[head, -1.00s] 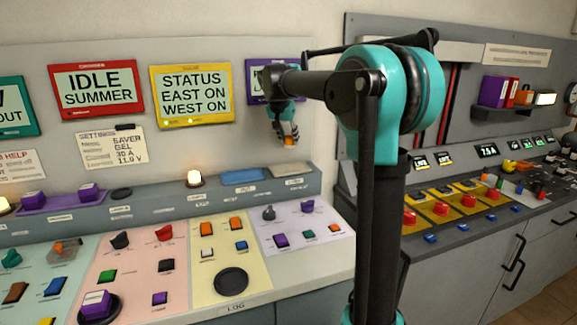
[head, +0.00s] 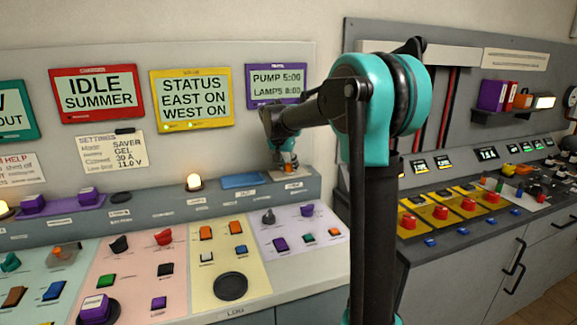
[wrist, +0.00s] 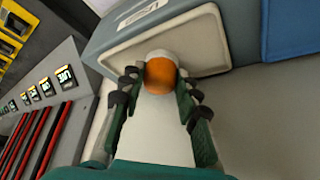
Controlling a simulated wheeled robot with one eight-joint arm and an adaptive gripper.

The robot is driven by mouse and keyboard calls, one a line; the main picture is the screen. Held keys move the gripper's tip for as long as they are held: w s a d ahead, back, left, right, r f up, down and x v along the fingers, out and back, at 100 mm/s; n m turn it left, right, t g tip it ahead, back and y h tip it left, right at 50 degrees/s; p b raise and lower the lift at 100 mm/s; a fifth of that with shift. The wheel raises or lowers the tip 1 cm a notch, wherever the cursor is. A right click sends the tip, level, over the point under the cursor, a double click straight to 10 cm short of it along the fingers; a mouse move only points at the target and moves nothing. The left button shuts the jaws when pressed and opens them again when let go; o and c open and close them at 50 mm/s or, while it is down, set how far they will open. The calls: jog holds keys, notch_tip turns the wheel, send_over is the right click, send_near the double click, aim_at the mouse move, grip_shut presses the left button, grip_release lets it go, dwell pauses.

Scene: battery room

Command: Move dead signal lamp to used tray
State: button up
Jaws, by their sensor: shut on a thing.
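My gripper (head: 287,167) is low over the pale tray at the right end of the raised ledge. In the wrist view its two dark fingers (wrist: 160,90) are shut on a small lamp with an orange dome (wrist: 161,77). The pale tray (head: 308,176) has a raised rim and a label too small to read surely; it also shows in the wrist view (wrist: 200,47), behind the lamp. I cannot tell whether the lamp touches the tray. A blue tray (head: 241,181) lies to its left, also at the wrist view's upper right (wrist: 297,30).
A lit lamp (head: 193,182) stands on the ledge further left. The sloping desk in front carries several knobs and buttons, with a round black pad (head: 230,286). Screens, including a purple-framed one (head: 277,86), hang on the wall panel behind my gripper.

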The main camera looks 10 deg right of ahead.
jog(key=o, duration=1.2)
jog(key=shift+c, duration=0.2)
jog(key=v, duration=1.2)
